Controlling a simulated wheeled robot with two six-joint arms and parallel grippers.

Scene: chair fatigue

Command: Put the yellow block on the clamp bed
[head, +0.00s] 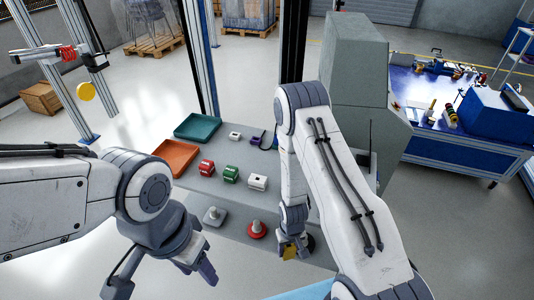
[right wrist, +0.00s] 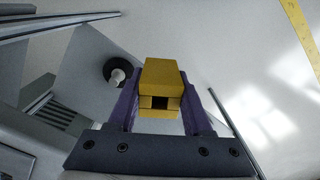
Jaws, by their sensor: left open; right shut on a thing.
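The yellow block (right wrist: 162,75) is between the purple fingers of my right gripper (right wrist: 165,105) in the right wrist view. My right gripper (head: 291,247) is shut on it and shows over the near right part of the grey table in the head view, with part of the yellow block (head: 289,252) visible. Whether the block touches the table is unclear. My left gripper (head: 197,264) is open and empty at the table's near left side. I cannot pick out the clamp bed for certain in either view; my right arm hides part of the table.
The grey table (head: 228,205) bears a green tray (head: 197,127), an orange tray (head: 175,157), and red (head: 206,167), green (head: 230,174) and white (head: 258,182) blocks. A grey-based knob (head: 215,216) and a red-based knob (head: 257,229) stand nearer. A grey cabinet (head: 355,80) rises behind my right arm.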

